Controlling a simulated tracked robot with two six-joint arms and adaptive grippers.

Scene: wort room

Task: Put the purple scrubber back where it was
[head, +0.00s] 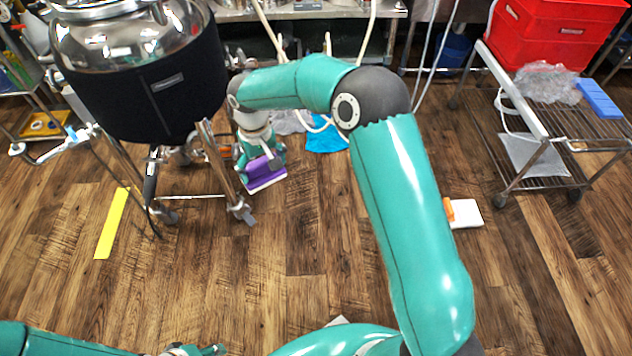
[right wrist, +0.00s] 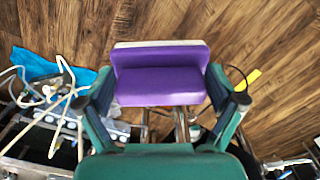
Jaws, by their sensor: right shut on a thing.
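The purple scrubber (head: 264,172) has a purple body and a pale pad along one edge. My right gripper (head: 261,157) is shut on it and holds it beside the legs of the steel kettle, near the middle left of the head view. In the right wrist view the scrubber (right wrist: 160,75) sits between the two fingers of my right gripper (right wrist: 160,98), its pale edge away from the palm. I cannot tell its exact height over the floor. My left gripper (head: 195,350) shows only in part at the bottom edge of the head view, and its fingers are mostly cut off.
The kettle with a black jacket (head: 150,95) stands on steel legs just left of my right gripper. A yellow strip (head: 111,224) and a white block with an orange part (head: 464,213) lie on the floor. A wire cart (head: 560,115) stands right. A blue cloth (head: 325,137) lies behind.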

